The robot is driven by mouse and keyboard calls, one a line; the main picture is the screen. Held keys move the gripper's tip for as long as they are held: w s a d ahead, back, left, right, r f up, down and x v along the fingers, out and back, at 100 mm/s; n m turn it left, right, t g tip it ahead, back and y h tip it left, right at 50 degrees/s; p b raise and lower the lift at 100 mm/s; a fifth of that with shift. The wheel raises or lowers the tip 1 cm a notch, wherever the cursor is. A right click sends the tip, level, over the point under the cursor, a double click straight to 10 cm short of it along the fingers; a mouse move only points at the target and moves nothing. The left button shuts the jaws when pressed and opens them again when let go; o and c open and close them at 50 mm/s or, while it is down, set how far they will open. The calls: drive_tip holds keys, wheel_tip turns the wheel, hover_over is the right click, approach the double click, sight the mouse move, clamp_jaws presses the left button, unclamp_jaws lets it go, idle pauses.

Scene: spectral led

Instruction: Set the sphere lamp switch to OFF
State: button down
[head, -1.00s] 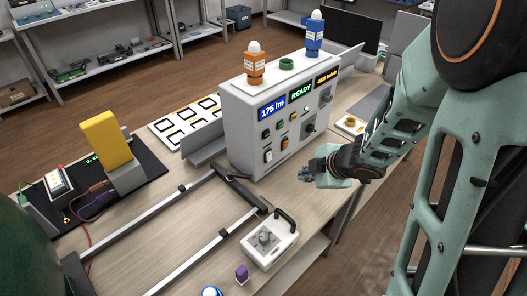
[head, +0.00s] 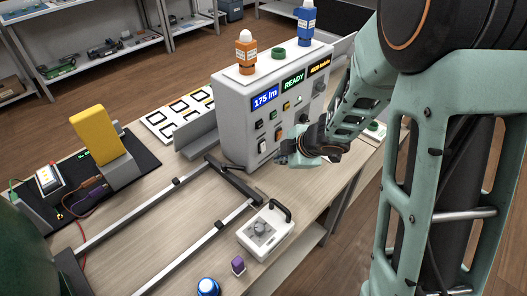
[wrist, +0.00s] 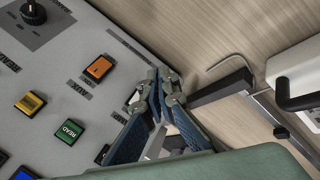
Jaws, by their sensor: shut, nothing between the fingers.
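The grey instrument box (head: 238,135) stands on the bench with lit displays and small controls on its front. A white rocker (head: 262,146) sits low on that front, with an orange one (head: 277,134) to its right. I cannot read which control is the sphere lamp switch. My gripper (head: 284,158) is in front of the box's lower front. In the wrist view my gripper (wrist: 168,80) is shut and empty, its tips close to the panel (wrist: 55,65), near the orange control (wrist: 99,68). Contact is unclear, and the fingers hide part of the panel.
A rail frame (head: 215,222) lies in front of the box. An orange lamp bottle (head: 246,52) and a blue one (head: 305,25) stand on the box.

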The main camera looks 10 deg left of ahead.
drive_tip(key=shift+w+a+f, duration=0.25)
drive_tip(key=shift+w+a, duration=0.65)
drive_tip(key=shift+a, duration=0.25)
idle(0.7)
drive_tip(key=shift+w+a+p, duration=0.25)
drive_tip(key=shift+a+p, duration=0.05)
drive_tip(key=shift+p, duration=0.05)
drive_tip(key=shift+w+a+f, duration=0.1)
drive_tip(key=shift+w+a, duration=0.1)
drive_tip(key=shift+a, duration=0.1)
idle(0.6)
drive_tip(key=shift+s+d, duration=0.45)
drive_tip(key=shift+d, duration=0.15)
drive_tip(key=s+d, duration=0.1)
drive_tip(key=d, duration=0.1)
drive_tip(key=s+d+r, duration=0.1)
drive_tip(key=s+d, duration=0.1)
idle(0.7)
